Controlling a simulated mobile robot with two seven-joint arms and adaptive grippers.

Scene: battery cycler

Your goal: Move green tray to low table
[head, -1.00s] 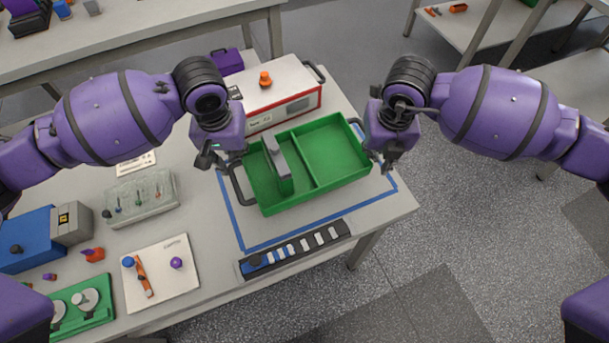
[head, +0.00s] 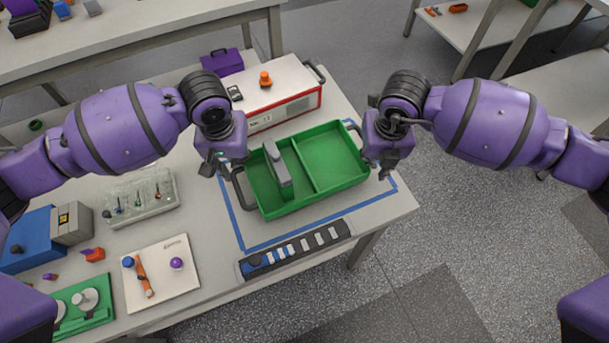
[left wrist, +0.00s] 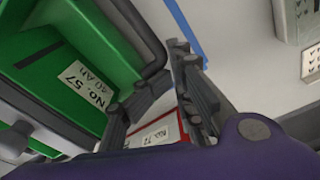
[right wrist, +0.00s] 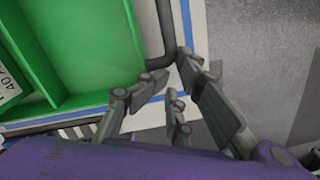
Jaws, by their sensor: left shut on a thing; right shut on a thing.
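The green tray (head: 327,161) is over the blue-outlined area of the workbench, with a divider and a dark handle at each end. I cannot tell whether it is clear of the surface. My left gripper (head: 222,168) is shut on the left handle (left wrist: 150,45). My right gripper (head: 378,170) is shut on the right handle (right wrist: 150,35). The fingers partly hide both handles. A low table (head: 575,92) stands at the right edge; another low surface (head: 478,28) is at the top right.
On the workbench (head: 215,270), a white-and-red box (head: 290,100) stands behind the tray and a dark strip (head: 295,249) lies in front. A clear rack (head: 140,196) and a white board (head: 160,285) are to the left. Open floor (head: 470,230) lies right of the bench.

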